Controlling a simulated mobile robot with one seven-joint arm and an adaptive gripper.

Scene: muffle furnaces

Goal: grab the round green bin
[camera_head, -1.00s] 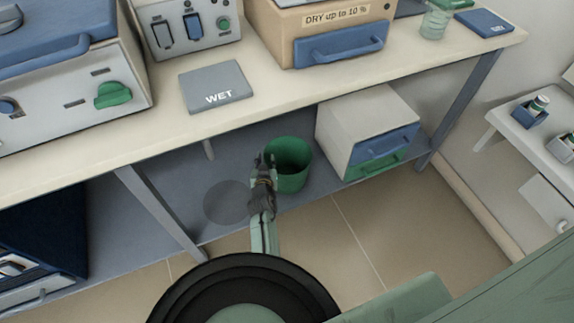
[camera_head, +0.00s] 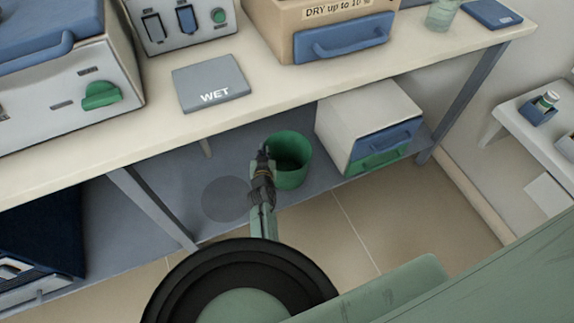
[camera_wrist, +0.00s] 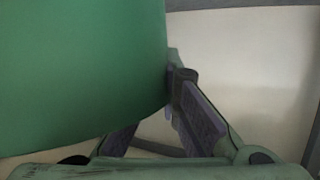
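The round green bin (camera_head: 291,178) stands upright and open-topped on the blue-grey lower shelf under the bench. My gripper (camera_head: 264,163) is at the bin's left side, close to its rim. In the wrist view, the green bin (camera_wrist: 75,70) fills the upper left, very near the camera. One dark-padded finger of my gripper (camera_wrist: 150,105) shows beside the bin's edge; the other finger is mostly hidden behind the green wall. I cannot tell whether the fingers are closed on the bin.
A white box with blue and green handles (camera_head: 365,125) stands close right of the bin. The bench top (camera_head: 270,85) overhangs the shelf, with a table leg (camera_head: 150,205) to the left. A grey disc (camera_head: 227,199) marks the shelf left of my gripper. Floor is clear in front.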

